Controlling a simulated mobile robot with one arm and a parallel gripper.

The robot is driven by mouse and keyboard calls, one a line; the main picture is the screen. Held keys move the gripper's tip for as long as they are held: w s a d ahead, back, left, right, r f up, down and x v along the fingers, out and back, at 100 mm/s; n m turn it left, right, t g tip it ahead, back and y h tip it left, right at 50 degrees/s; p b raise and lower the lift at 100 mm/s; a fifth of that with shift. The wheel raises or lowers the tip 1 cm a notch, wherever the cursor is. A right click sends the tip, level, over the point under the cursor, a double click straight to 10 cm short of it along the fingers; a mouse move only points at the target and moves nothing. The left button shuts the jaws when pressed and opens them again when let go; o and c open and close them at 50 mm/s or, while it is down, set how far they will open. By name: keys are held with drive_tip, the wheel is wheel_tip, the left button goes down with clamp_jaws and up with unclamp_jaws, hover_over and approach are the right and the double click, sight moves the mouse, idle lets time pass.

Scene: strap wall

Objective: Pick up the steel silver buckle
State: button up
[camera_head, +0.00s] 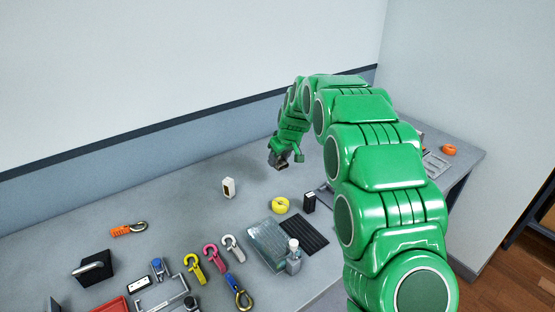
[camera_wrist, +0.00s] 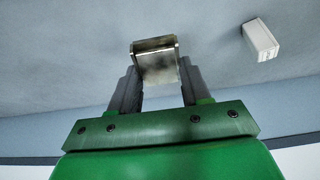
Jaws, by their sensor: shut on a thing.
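In the wrist view the steel silver buckle (camera_wrist: 157,64) is a shiny metal piece between the two grey fingers of my gripper (camera_wrist: 158,85). The fingers are shut on it, one on each side. In the head view my gripper (camera_head: 284,160) is near the back of the grey table, past the white box. The buckle is too small and dark there to make out clearly. I cannot tell from these views how far the buckle is from the tabletop.
A small white box (camera_head: 229,187) stands left of my gripper; it also shows in the wrist view (camera_wrist: 260,39). A yellow roll (camera_head: 280,205), a black block (camera_head: 309,202), several hooks and a clear bottle (camera_head: 293,258) lie nearer. The back wall is close behind.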

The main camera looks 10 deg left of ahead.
sight(284, 163)
drive_tip(key=shift+s+d+r, duration=0.4)
drive_tip(key=shift+s+r, duration=0.1)
drive_tip(key=shift+s, duration=0.7)
drive_tip(key=shift+s+d+r, duration=0.45)
drive_tip(key=shift+s+r, duration=0.1)
drive_tip(key=shift+s, duration=0.6)
drive_tip(key=shift+s+d+r, duration=0.4)
drive_tip(key=shift+s+r, duration=0.1)
drive_tip(key=shift+s, duration=0.7)
